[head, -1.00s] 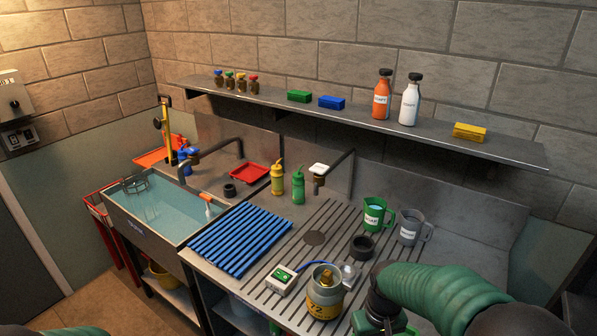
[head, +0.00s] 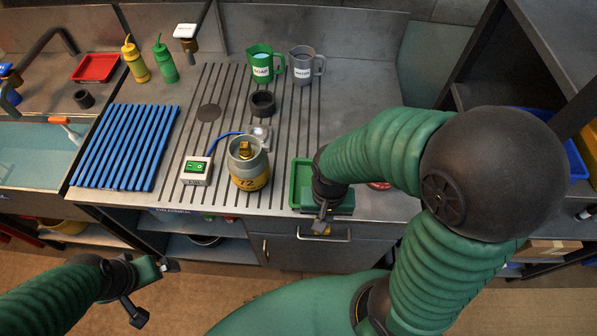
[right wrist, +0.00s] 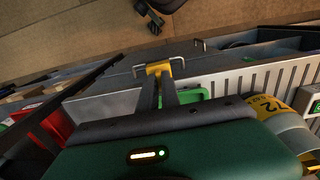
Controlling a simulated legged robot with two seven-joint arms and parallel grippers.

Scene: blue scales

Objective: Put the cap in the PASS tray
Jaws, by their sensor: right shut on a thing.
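The cap (right wrist: 157,68) is a small yellow piece between my right fingertips in the right wrist view. My right gripper (right wrist: 160,75) is shut on it. In the head view my right gripper (head: 322,226) points down at the counter's front edge, with a bit of yellow at its tip. A green tray (head: 301,181) lies partly beneath this gripper; its green rim also shows in the right wrist view (right wrist: 204,94). I cannot read a PASS label on it. My left gripper (head: 166,266) hangs low at left, away from the counter; its jaw opening is unclear.
A gas canister (head: 248,172) marked 72 stands left of the green tray, beside a small switch box (head: 195,170). A red item (head: 380,185) is mostly hidden behind my right arm. Mugs and a dark ring stand farther back. A drawer handle juts out below the counter edge.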

